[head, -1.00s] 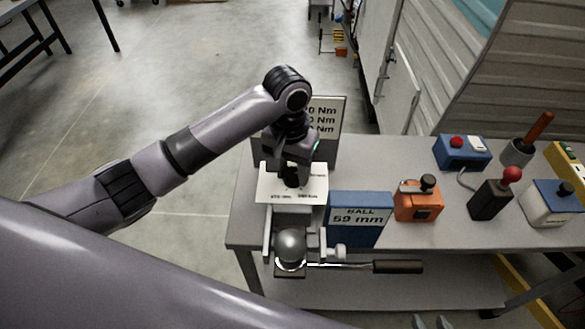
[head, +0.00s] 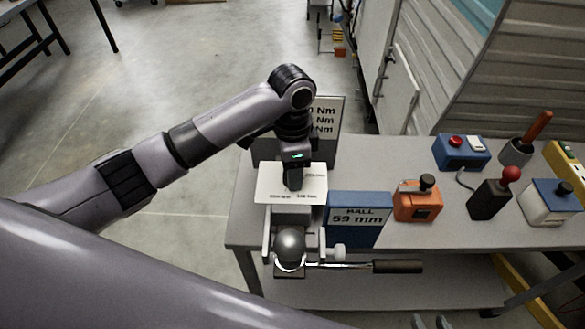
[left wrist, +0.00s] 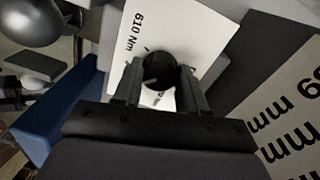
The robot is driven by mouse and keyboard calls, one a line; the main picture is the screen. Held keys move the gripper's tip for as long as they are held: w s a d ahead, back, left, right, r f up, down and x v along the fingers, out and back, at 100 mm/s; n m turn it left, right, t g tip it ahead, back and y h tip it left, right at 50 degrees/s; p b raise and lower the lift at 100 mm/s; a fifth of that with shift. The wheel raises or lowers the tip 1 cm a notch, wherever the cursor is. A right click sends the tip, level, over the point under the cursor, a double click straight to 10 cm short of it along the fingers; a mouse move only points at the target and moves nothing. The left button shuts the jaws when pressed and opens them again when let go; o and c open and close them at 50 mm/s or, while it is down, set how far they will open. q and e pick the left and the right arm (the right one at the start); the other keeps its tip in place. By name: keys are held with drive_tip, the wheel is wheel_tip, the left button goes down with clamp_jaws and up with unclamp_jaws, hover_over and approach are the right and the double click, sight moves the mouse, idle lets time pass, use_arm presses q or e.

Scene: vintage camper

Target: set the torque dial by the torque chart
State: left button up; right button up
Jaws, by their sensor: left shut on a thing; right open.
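The torque dial is a white square plate (head: 265,188) with a dark round knob, which shows in the left wrist view (left wrist: 158,70). My left gripper (head: 293,184) points down over the plate, its fingers shut on either side of the knob. One plate label reads about 610 Nm in the wrist view; the others are too small to read surely. The torque chart (head: 328,118) stands upright behind, partly hidden by my arm; mm entries show in the wrist view (left wrist: 290,115). A blue block (head: 359,214) reads "BALL 59 mm". My right gripper's tips (head: 431,321) barely show at the bottom edge, apart and empty.
A grey ball (head: 290,246) sits in a fixture in front of the dial, with a dark-handled bar (head: 398,266) reaching right. An orange box (head: 417,202), a red-knobbed lever (head: 492,195) and a blue box (head: 461,152) stand further right on the grey bench (head: 380,165).

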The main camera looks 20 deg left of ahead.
use_arm(q)
drive_tip(key=m, duration=1.1)
drive_tip(key=shift+m+y, duration=0.3)
drive_tip(key=shift+m, duration=0.1)
drive_tip(key=shift+r, duration=0.1)
drive_tip(key=o, duration=1.1)
drive_tip(key=shift+c, duration=0.2)
drive_tip(key=shift+w+d+r+b, duration=0.1)
drive_tip(key=shift+r+b, duration=0.05)
drive_tip(key=shift+r, duration=1.65)
drive_tip(key=shift+d+r+b, duration=0.1)
drive_tip(key=shift+r+b, duration=0.05)
drive_tip(key=shift+r, duration=1.6)
